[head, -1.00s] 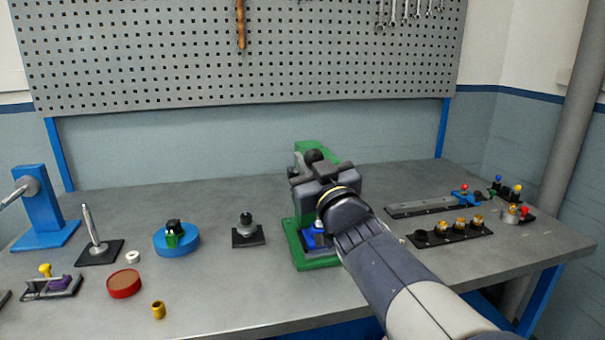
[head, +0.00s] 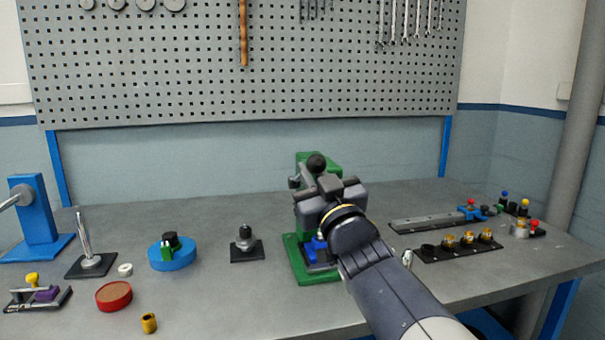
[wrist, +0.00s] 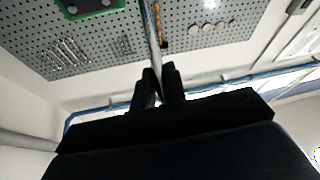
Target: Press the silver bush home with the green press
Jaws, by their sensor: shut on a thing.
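The green press (head: 297,262) stands on the bench at the middle of the head view, partly behind my arm. A blue part (head: 318,248) sits low in the press, on its base. My gripper (head: 322,180) is at the upper front of the press, by a black ball knob (head: 316,162). In the wrist view my gripper (wrist: 160,72) is shut on a thin silver rod (wrist: 152,25), which looks like the press lever. I cannot make out the silver bush; my arm and the press hide the inside of the press.
Left of the press are a black-based stand (head: 246,247), a blue disc (head: 174,257), a red disc (head: 114,296) and a brass bush (head: 149,323). A black rack with brass pieces (head: 460,250) is to the right. A pegboard (head: 290,70) is behind.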

